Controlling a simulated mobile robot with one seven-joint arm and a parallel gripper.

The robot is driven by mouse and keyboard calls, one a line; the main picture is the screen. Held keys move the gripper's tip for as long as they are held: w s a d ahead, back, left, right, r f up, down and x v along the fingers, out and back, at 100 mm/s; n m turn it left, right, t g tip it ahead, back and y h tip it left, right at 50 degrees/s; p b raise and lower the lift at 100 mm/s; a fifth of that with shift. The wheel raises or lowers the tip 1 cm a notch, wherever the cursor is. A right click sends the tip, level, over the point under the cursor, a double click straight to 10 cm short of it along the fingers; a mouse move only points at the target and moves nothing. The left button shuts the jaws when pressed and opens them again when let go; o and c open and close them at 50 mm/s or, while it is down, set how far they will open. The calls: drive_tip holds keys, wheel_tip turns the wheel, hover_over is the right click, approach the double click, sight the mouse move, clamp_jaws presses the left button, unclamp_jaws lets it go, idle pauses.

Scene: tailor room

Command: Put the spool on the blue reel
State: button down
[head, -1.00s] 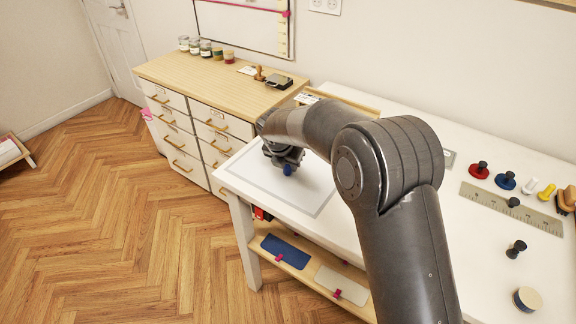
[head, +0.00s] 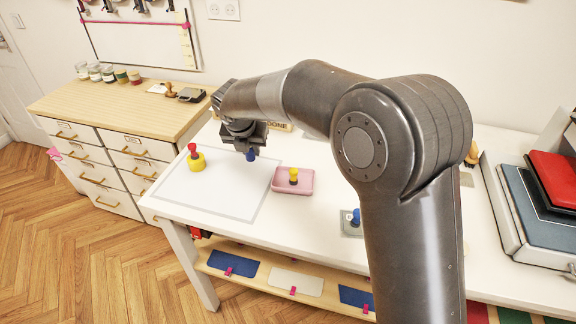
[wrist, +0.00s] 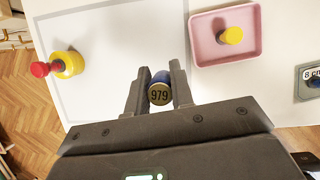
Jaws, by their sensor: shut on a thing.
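My gripper (wrist: 158,88) is shut on a blue spool (wrist: 160,78), whose near end carries a dark disc marked 979. The spool's blue lower end also shows in the head view (head: 251,155), above the white table, near the right edge of the grey-bordered sheet. No blue reel can be made out for certain now. A small blue-topped piece (head: 355,216) sits on a grey plate to the right; whether it is a reel I cannot tell. My arm hides much of the table's right part.
A yellow piece with a red knob (head: 197,162) stands on the sheet (head: 225,195), left of my gripper. A pink tray (head: 280,187) with a yellow piece (head: 294,176) lies to the right. A red and blue stack (head: 540,200) fills the far right.

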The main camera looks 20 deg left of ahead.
drive_tip(key=w+d+r+m+h, duration=0.15)
drive_tip(key=d+m, duration=0.25)
drive_tip(key=d, duration=1.4)
drive_tip(key=w+d+r+m+h, duration=0.1)
drive_tip(key=w+d+r+m, duration=0.2)
drive_tip(key=d, duration=1.5)
drive_tip(key=s+d+f+m+g+h, duration=0.1)
drive_tip(key=s+d+m, duration=0.2)
drive_tip(key=s+d, duration=0.55)
drive_tip(key=s+d+m+g+h, duration=0.1)
drive_tip(key=s+d+m, duration=0.3)
drive_tip(key=d, duration=0.7)
drive_tip(key=s+d+f+m+g+h, duration=0.1)
drive_tip(key=s+d+m, duration=0.2)
drive_tip(key=s+d, duration=0.6)
drive_tip(key=shift+y, duration=0.25)
drive_tip(key=w+a+f, duration=0.2)
drive_tip(key=w, duration=0.1)
drive_tip(key=w+a+f, duration=0.2)
drive_tip(key=w, duration=0.1)
drive_tip(key=w+a+f, duration=0.2)
drive_tip(key=w, duration=0.1)
drive_tip(key=shift+w+a+f, duration=0.15)
drive_tip(key=shift+a, duration=0.2)
drive_tip(key=shift+f, duration=2)
